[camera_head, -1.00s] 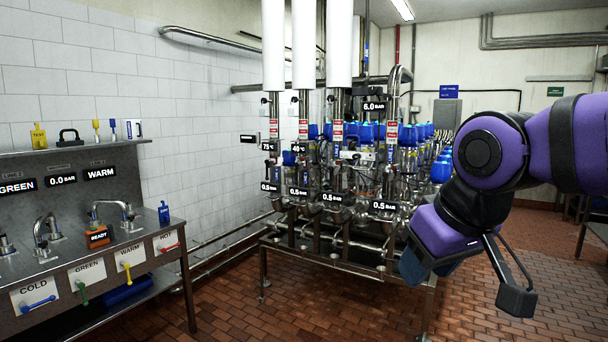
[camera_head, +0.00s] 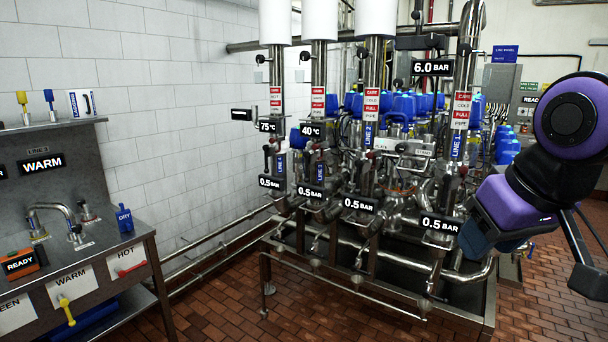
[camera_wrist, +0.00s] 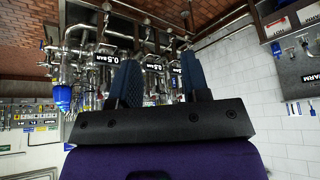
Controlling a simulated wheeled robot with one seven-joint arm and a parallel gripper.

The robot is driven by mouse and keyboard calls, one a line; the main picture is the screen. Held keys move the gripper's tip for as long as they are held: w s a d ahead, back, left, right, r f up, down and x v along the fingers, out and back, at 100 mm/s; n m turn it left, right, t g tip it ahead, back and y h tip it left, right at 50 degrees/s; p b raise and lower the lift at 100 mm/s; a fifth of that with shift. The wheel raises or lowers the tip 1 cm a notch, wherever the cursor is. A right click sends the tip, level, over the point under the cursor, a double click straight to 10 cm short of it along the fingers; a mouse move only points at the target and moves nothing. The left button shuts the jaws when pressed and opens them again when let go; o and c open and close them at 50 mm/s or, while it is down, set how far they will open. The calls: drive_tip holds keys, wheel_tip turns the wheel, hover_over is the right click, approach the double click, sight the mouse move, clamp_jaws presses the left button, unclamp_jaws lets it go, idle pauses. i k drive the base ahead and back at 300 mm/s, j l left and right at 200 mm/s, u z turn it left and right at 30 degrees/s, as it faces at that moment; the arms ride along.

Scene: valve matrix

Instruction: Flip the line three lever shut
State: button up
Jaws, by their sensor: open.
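The valve rack (camera_head: 485,310) stands ahead with several vertical steel pipes, each with a blue line label and a small lever or handle. Labels on the two right pipes look like LINE 2 (camera_head: 368,135) and LINE 1 (camera_head: 457,146). The labels on the two left pipes (camera_head: 320,170) are too small to read surely, so I cannot tell which lever is line three's. My gripper (camera_head: 474,240) is at the rack's right, in front of it and touching no lever that I can see. In the wrist view its two blue fingers (camera_wrist: 160,80) are apart and empty.
A steel sink bench (camera_head: 150,262) with taps and coloured levers stands at left. Pipes run low along the white wall. A 6.0 BAR display (camera_head: 432,67) hangs above the rack. Brick floor (camera_head: 235,315) lies free between bench and rack.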

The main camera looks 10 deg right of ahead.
sight(307, 154)
drive_tip(key=i+j+u, duration=0.1)
drive_tip(key=i, duration=0.95)
drive_tip(key=i+j+u, duration=0.1)
drive_tip(key=i+j, duration=0.15)
drive_tip(key=i, duration=0.85)
